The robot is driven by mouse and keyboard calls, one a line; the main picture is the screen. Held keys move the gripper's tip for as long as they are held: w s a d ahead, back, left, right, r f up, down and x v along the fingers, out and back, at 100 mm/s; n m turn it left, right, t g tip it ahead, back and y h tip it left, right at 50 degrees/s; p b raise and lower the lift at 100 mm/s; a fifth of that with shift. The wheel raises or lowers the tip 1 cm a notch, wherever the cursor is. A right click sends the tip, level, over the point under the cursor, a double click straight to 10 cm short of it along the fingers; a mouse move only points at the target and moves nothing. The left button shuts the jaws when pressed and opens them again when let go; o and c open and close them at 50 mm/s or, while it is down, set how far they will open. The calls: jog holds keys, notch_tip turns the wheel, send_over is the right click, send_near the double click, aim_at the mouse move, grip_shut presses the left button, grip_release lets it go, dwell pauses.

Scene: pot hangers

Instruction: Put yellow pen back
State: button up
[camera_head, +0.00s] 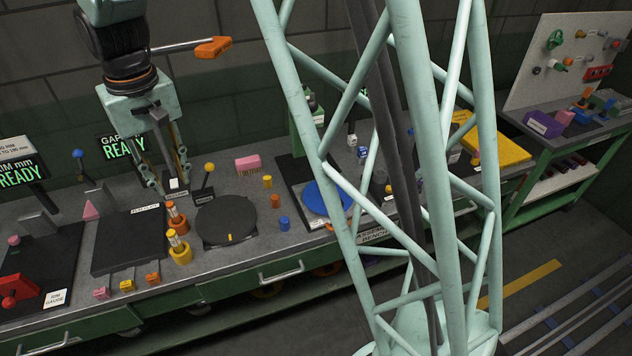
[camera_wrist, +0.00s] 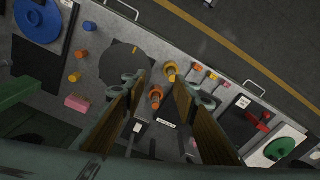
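My gripper (camera_head: 168,184) is open above the bench, its fingers wide apart. In the wrist view my gripper (camera_wrist: 161,86) has an orange holder (camera_wrist: 156,99) showing between its fingers, and nothing is gripped. That orange holder (camera_head: 177,222) stands upright below the gripper in the head view, with a pale piece in it. A yellow holder (camera_head: 180,255) stands just in front of it, also with a pale upright piece; it also shows in the wrist view (camera_wrist: 171,73). No thing is clearly recognisable as a yellow pen. A small yellow-ended piece (camera_head: 127,286) lies at the bench's front edge.
A dark round plate (camera_head: 215,215) lies right of the holders, beside a yellow-knobbed lever (camera_head: 209,167). A dark square plate (camera_head: 125,243) lies left. Small yellow (camera_head: 267,181), orange (camera_head: 275,201) and blue (camera_head: 284,223) cylinders stand further right. A pale lattice column blocks part of the head view.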

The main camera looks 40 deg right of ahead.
jog(key=s+d+r+t, duration=0.1)
jog(key=s+d+r, duration=0.4)
jog(key=s+r, duration=0.25)
jog(key=s+d+r+t, duration=0.1)
jog(key=s+d+r, duration=0.3)
jog(key=s+r, duration=0.4)
jog(key=s+d+r, duration=0.1)
jog(key=s+d, duration=0.1)
jog(key=s, duration=0.9)
jog(key=s+d+r+m+t, duration=0.1)
jog(key=s+d, duration=0.2)
jog(key=s, duration=0.8)
jog(key=shift+d+r, duration=0.2)
notch_tip(320, 180, down, 6)
jog(key=b, duration=0.6)
jog(key=shift+w, duration=0.15)
